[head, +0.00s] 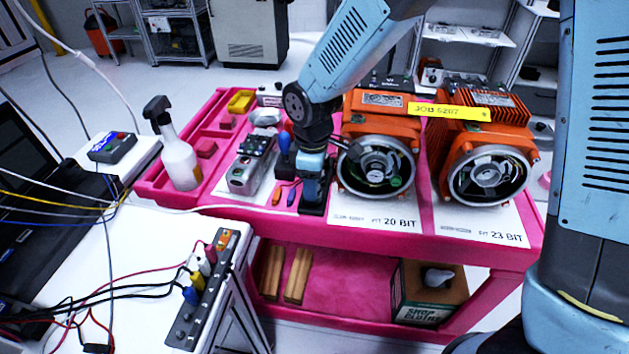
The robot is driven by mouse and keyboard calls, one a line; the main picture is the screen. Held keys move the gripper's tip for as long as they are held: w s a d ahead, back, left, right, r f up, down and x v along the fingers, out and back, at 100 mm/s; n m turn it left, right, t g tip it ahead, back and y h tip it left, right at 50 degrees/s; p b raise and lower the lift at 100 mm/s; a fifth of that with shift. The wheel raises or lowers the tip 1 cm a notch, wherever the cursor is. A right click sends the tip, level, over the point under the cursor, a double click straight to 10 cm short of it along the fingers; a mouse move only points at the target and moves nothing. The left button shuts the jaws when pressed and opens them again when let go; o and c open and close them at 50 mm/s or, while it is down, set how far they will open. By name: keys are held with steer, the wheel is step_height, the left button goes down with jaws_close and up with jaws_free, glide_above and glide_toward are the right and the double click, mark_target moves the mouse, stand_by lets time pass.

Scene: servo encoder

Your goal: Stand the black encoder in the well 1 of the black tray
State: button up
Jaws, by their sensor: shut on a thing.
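My gripper (312,196) points down over the pink cart, just left of the left orange motor. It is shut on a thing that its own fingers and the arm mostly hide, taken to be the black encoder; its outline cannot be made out. The black tray (314,210) shows as a dark strip under and around the fingertips. Its wells are hidden, so I cannot tell which one is below the gripper, or whether the held thing touches the tray.
Two orange motors (378,127) (487,130) with round open ends stand right of the gripper. A metal device (246,172), screwdrivers (284,194) and a spray bottle (177,150) are to the left. The pink cart (400,238) has a raised rim.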

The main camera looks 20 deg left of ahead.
steer(key=shift+f, duration=0.7)
steer(key=o, duration=1.1)
steer(key=shift+c, duration=0.4)
steer(key=shift+r, duration=0.2)
steer(key=shift+r, duration=3.6)
steer(key=shift+s, duration=0.1)
